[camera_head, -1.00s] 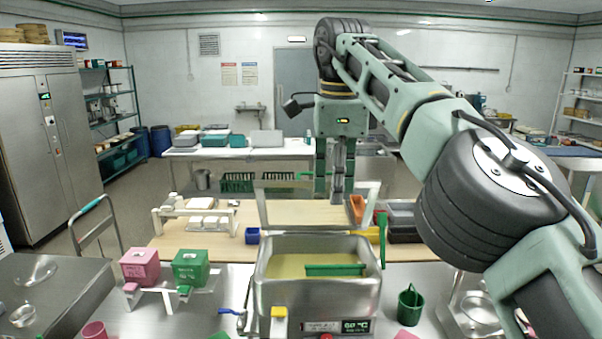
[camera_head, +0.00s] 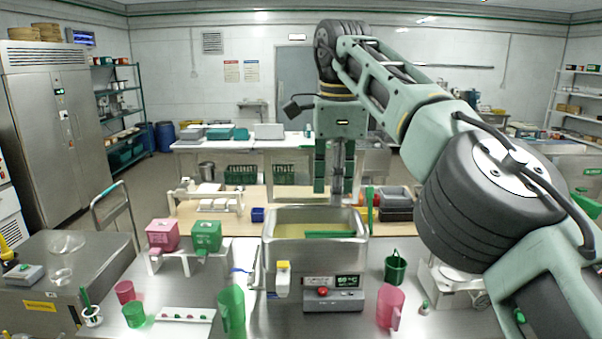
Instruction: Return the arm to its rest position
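My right arm comes in from the right and reaches forward. Its gripper (camera_head: 331,188) hangs pointing down in front of the back table, beyond the steel tank in the picture. Its fingers look apart, with a narrow gap and nothing seen between them. My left gripper is not in view.
A steel tank (camera_head: 317,258) with a temperature display stands on the front bench. Pink (camera_head: 162,235) and green (camera_head: 206,237) boxes sit on a stand at left. A green jug (camera_head: 231,312), a pink jug (camera_head: 390,307) and a green bucket (camera_head: 395,268) stand near the tank.

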